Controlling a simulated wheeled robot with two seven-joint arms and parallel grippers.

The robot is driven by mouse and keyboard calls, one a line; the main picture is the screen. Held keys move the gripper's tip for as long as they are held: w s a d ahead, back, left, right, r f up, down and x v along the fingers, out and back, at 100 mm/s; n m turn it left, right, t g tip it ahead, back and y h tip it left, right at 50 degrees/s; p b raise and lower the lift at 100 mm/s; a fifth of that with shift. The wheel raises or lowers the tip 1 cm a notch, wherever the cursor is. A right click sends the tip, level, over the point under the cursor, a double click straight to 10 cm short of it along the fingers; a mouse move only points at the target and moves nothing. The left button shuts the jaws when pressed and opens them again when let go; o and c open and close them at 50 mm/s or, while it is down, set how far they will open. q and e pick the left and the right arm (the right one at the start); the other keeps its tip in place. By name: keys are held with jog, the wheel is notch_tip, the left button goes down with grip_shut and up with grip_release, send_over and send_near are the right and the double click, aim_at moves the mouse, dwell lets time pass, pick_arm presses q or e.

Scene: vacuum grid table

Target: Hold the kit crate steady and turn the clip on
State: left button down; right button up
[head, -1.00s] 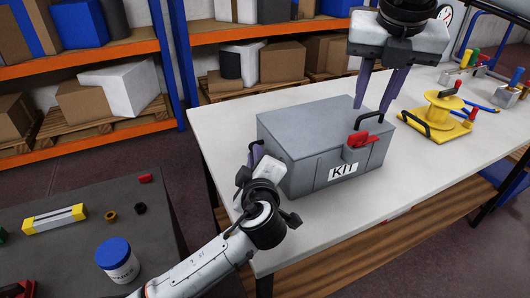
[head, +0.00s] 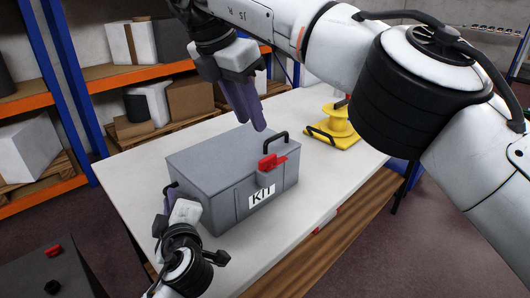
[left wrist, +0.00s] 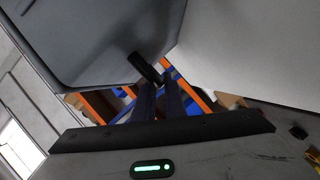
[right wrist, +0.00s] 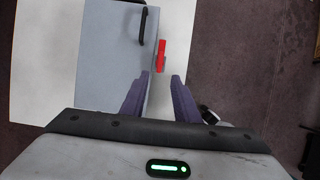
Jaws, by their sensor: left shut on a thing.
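The grey kit crate (head: 225,165) with a white KIT label stands on the table. A red clip (head: 267,162) sits at its front top edge and also shows in the right wrist view (right wrist: 161,55). A black handle (head: 275,142) is at its right end. My left gripper (head: 171,198) is at the crate's left end, shut on the black left handle, seen in the left wrist view (left wrist: 145,69). My right gripper (head: 258,124) is above the crate, fingers down. The right wrist view shows its fingers apart and empty, with the clip just beyond the tips.
A yellow fixture with a spool (head: 333,130) stands on the white table (head: 150,225) behind the crate to the right. Shelves with boxes (head: 150,105) are behind. A dark bench (head: 45,275) with small parts is at lower left.

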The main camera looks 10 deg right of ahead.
aim_at(268, 157)
jog(key=x, duration=1.2)
jog(key=shift+s, duration=0.1)
jog(key=shift+r, duration=0.1)
grip_shut()
